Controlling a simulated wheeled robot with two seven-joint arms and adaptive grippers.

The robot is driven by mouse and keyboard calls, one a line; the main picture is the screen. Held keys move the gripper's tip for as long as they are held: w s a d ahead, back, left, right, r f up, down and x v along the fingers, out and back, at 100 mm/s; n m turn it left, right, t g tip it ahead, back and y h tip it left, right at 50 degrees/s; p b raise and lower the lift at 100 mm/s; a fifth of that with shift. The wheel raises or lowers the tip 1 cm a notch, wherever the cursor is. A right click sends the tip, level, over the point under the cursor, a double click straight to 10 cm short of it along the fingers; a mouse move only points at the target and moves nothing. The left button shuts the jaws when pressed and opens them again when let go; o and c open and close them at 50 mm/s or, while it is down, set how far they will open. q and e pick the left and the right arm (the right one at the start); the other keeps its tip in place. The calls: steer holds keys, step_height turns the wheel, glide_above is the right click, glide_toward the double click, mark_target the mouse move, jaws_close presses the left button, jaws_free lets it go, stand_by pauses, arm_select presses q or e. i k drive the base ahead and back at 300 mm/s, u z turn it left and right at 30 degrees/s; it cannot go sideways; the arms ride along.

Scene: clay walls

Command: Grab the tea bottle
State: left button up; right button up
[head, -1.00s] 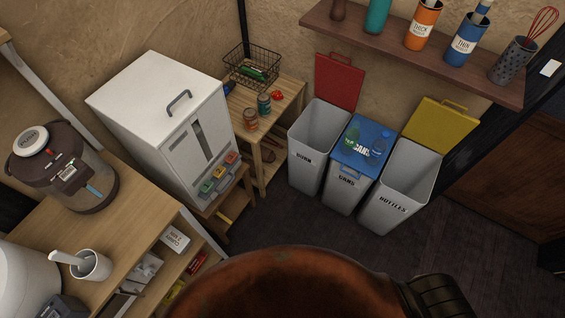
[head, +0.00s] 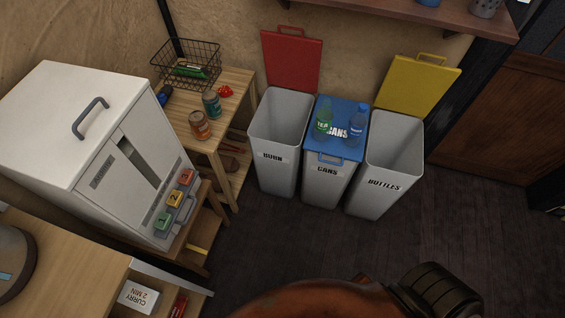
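A green bottle (head: 323,121) with a pale label, which seems to read "TEA", stands on the shut blue lid (head: 346,150) of the middle bin, marked CANS. A clear blue bottle (head: 358,122) stands on the same lid, just to its right. The two bottles are apart. Neither of my grippers shows in the head view. An orange-brown rounded part and a dark ribbed part at the bottom edge seem to be my own body.
The BURN bin (head: 278,140) and BOTTLES bin (head: 386,165) stand open beside the middle one. A wooden table (head: 238,88) holds cans (head: 211,104) and a wire basket (head: 186,64). A white dispenser (head: 62,130) stands left. A wall shelf (head: 420,14) hangs above. Dark floor (head: 300,235) before the bins is clear.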

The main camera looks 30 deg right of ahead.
mark_target(324, 115)
steer(key=z, duration=1.2)
steer(key=k, duration=0.5)
steer(key=z, duration=1)
steer(key=i, duration=1.3)
steer(key=u, duration=0.4)
